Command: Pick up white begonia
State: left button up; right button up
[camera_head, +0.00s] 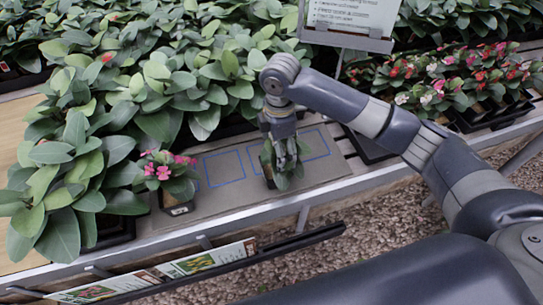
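My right gripper (285,158) points down from the arm that comes in from the right. Its fingers are at a small potted plant with green leaves (288,180) on the grey shelf. Leaves and fingers overlap, so I cannot tell whether the fingers are closed on it. No white flower shows clearly on this plant; the gripper covers its top. White blooms (401,99) show among the pink and red flowers at the back right. My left gripper is not in view.
A potted pink-flowered plant (165,172) stands left on the grey shelf (215,205). Blue outlined squares (226,168) lie beside the small plant. Dense leafy plants (75,190) crowd the left and back. A sign (352,15) stands behind my arm. Label cards (207,260) line the front edge.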

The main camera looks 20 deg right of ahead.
jog(key=shift+s+f, duration=0.3)
jog(key=shift+f, duration=0.2)
jog(key=shift+s+f, duration=0.25)
jog(key=shift+f, duration=0.25)
notch_tip(320, 180, down, 3)
jog(key=shift+r, duration=0.15)
jog(key=f+p, duration=0.1)
jog(key=f, duration=0.3)
jog(key=shift+a+f, duration=0.15)
jog(key=shift+a, duration=0.05)
jog(key=shift+w+f, duration=0.1)
jog(key=shift+f, duration=0.45)
jog(key=c, duration=1.3)
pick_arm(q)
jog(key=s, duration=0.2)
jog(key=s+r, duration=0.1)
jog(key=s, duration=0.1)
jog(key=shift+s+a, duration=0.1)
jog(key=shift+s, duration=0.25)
pick_arm(e)
jog(key=shift+c, duration=0.2)
